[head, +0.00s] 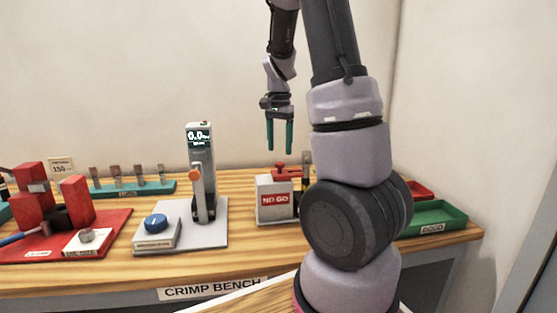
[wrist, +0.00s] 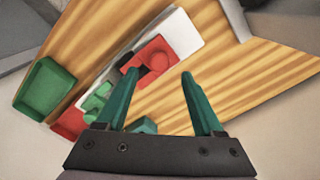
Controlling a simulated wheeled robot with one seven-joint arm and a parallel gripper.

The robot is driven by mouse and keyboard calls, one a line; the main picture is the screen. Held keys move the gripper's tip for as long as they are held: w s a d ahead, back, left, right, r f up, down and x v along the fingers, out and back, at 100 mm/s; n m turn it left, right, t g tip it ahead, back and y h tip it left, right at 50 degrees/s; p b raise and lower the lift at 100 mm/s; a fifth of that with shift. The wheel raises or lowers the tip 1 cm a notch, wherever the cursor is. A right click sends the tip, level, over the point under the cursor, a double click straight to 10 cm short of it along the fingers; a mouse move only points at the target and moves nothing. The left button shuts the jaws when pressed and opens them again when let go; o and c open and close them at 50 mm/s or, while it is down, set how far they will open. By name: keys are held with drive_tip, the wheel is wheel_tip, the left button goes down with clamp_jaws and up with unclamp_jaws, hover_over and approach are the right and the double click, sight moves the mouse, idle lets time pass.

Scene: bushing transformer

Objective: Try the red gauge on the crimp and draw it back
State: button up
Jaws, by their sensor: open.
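My gripper (head: 279,135) hangs fingers-down in the air above the bench, open, with nothing between its green fingers. In the head view the red gauge (head: 283,172) lies on top of a white block labelled NO GO (head: 274,203), below my gripper and apart from it. In the wrist view my gripper (wrist: 160,92) has its fingertips spread, and a red piece (wrist: 158,52), seemingly the red gauge, shows beyond and between them on a white surface. I cannot tell which part is the crimp; my arm hides some of the bench right of the block.
A green tray (head: 433,217) labelled GOOD and a red tray (head: 417,190) are at right. A tester (head: 201,165) with a display and orange lever stands left of the block. A red press (head: 75,200) and a teal rack (head: 130,189) of small parts are farther left.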

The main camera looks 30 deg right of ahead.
sight(280, 163)
wheel_tip(280, 163, down, 5)
idle(0.3)
clamp_jaws()
idle(1.4)
